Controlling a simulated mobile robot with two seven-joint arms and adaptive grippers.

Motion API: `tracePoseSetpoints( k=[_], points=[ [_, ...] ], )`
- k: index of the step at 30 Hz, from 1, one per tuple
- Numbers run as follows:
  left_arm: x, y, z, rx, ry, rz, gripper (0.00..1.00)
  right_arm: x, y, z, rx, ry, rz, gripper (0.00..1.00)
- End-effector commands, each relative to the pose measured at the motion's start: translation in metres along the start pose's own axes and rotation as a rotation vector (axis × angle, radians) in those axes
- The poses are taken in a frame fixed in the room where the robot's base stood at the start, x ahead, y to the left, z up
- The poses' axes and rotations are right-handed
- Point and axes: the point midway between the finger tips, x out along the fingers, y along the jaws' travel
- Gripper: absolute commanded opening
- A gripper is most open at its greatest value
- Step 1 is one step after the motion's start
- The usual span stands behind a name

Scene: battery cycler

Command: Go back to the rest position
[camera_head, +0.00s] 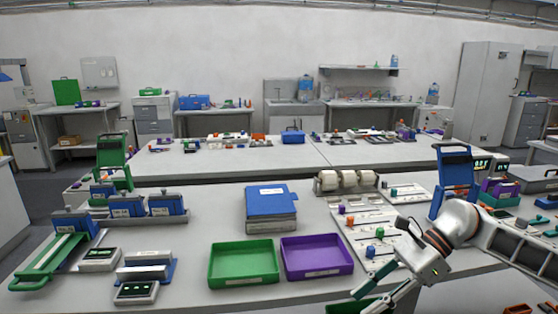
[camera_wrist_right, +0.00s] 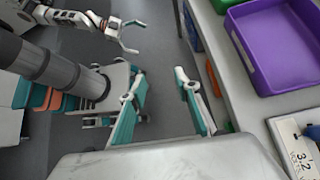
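My right arm reaches in from the right in the head view. My right gripper (camera_head: 366,290) is low in the picture, near the front edge of the table. In the right wrist view my right gripper (camera_wrist_right: 158,110) has its two fingers wide apart with nothing between them, over the floor beside the table edge. My left gripper (camera_wrist_right: 130,36) shows small at the top of the right wrist view, with its fingers apart and empty, over the floor. It is not in the head view.
A purple tray (camera_head: 317,270) and a green tray (camera_head: 211,276) lie at the table's front. A white board with coloured pegs (camera_head: 345,232) lies beside my right arm. Part of a green bin (camera_head: 340,306) shows below the table edge. A blue binder (camera_head: 270,200) lies behind the trays.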

Motion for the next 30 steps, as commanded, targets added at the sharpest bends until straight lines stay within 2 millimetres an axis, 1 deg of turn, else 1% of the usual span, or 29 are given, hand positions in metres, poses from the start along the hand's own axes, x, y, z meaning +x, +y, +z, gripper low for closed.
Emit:
tracePoseSetpoints(
  k=[1, 3, 6, 9, 12, 15, 17, 20, 23, 24, 26, 27, 29, 30],
  points=[
    [-0.001, 0.001, 0.002, -0.001, -0.004, 0.001, 1.0, 0.03, 0.007, 0.012, 0.042, -0.083, 0.024, 0.32],
    [-0.002, 0.002, 0.004, -0.001, -0.007, 0.002, 1.0, 0.059, 0.013, 0.034, 0.118, -0.207, 0.04, 0.32],
    [-0.002, 0.002, 0.005, -0.001, -0.009, 0.002, 1.0, 0.092, 0.021, 0.063, 0.251, -0.386, 0.062, 0.32],
    [-0.002, 0.002, 0.006, -0.001, -0.01, 0.002, 1.0, 0.114, 0.025, 0.089, 0.415, -0.566, 0.089, 0.32],
    [-0.002, 0.002, 0.006, -0.001, -0.011, 0.003, 1.0, 0.127, 0.025, 0.108, 0.603, -0.744, 0.117, 0.32],
    [-0.002, 0.002, 0.007, -0.001, -0.012, 0.003, 1.0, 0.133, 0.021, 0.117, 0.816, -0.918, 0.147, 0.32],
    [-0.002, 0.002, 0.007, -0.001, -0.012, 0.003, 1.0, 0.134, 0.016, 0.116, 0.954, -1.02, 0.164, 0.32],
    [-0.002, 0.002, 0.007, -0.001, -0.012, 0.003, 1.0, 0.135, 0.007, 0.103, 1.199, -1.185, 0.195, 0.32],
    [-0.002, 0.002, 0.007, -0.001, -0.012, 0.003, 1.0, 0.136, -0.002, 0.076, 1.458, -1.342, 0.219, 0.32],
    [-0.002, 0.002, 0.007, -0.001, -0.012, 0.003, 1.0, 0.138, -0.004, 0.061, 1.567, -1.404, 0.231, 0.32],
    [-0.002, 0.002, 0.007, -0.001, -0.012, 0.003, 1.0, 0.141, -0.005, 0.035, 1.731, -1.493, 0.242, 0.32],
    [-0.002, 0.002, 0.007, -0.001, -0.012, 0.003, 1.0, 0.144, -0.004, 0.015, 1.843, -1.552, 0.249, 0.32],
    [-0.002, 0.002, 0.006, -0.001, -0.011, 0.003, 1.0, 0.151, 0.0, -0.018, 2.013, -1.64, 0.257, 0.32],
    [-0.002, 0.002, 0.006, -0.001, -0.011, 0.003, 1.0, 0.156, 0.006, -0.041, 2.127, -1.696, 0.261, 0.32]
  ],
)
